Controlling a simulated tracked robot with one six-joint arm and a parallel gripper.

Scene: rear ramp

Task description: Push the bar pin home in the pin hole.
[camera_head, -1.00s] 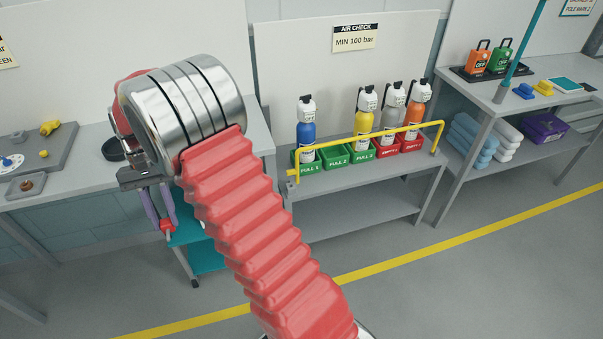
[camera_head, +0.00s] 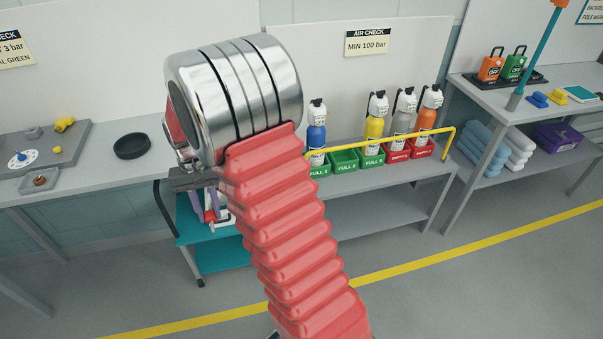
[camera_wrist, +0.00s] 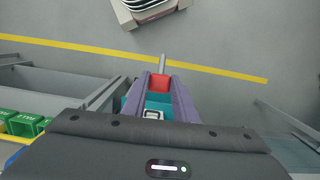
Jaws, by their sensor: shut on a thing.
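My gripper (camera_wrist: 161,80) has two purple fingers shut on a red block with a thin grey rod, which I take to be the bar pin (camera_wrist: 159,82). The rod points away from the fingers in the wrist view. In the head view my gripper (camera_head: 209,206) hangs behind my red arm, over the teal cart, left of the bottle bench. I cannot make out the pin hole in either view.
The teal cart (camera_head: 215,258) stands left of the grey bottle bench (camera_head: 400,182). A left bench (camera_head: 95,178) carries a black ring (camera_head: 132,146) and a grey tray. A right bench holds towels and cases. Open floor with a yellow line (camera_head: 420,262) lies in front.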

